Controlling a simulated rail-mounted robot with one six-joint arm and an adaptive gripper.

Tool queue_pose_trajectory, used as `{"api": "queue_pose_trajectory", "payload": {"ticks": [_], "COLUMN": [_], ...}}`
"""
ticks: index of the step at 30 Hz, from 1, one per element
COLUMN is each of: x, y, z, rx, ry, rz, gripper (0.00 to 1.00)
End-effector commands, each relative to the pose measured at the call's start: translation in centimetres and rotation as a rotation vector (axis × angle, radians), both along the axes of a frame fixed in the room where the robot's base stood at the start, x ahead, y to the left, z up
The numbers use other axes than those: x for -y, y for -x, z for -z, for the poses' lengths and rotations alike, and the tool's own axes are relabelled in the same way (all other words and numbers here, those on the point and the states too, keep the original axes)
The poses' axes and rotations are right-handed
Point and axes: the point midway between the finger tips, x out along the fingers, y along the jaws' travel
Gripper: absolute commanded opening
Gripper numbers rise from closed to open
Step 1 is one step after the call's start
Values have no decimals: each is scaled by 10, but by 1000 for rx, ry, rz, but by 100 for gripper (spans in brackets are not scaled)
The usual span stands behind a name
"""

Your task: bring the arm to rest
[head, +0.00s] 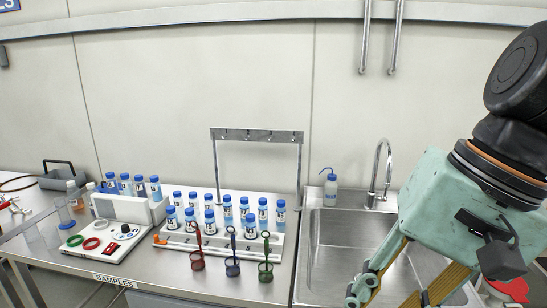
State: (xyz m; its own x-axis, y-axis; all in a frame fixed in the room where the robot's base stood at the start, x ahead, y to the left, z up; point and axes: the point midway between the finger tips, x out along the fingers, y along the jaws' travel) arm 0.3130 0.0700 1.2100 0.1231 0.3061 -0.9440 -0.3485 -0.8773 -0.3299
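My arm comes in from the right in the head view. My gripper (388,297) hangs at the lower right, in front of the sink, with its fingers pointing down and to the left. The two fingers stand apart, and I see nothing held between them. The fingertips lie close to the bottom edge of the picture, so their height over the sink or the counter edge is hard to judge.
A steel sink (335,240) with a tap (377,170) and a wash bottle (330,188) is behind the gripper. Left of it, a white rack (180,242) holds several blue-capped bottles, with three coloured ring-handled tools in front. A metal frame (257,134) stands behind.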

Motion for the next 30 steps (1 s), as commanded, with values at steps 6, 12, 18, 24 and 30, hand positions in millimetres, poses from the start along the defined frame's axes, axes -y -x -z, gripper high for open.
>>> {"api": "queue_pose_trajectory", "payload": {"ticks": [6,12,18,24,30], "x": [21,41,59,68,71], "y": [18,31,38,41,42], "z": [-4,-10,-17,-21,-22], "rx": [84,161,228,265,272], "ry": [124,236,332,385,395], "rz": [-104,-195,-269,-308,-316], "gripper": [26,26,26,26,26]}}
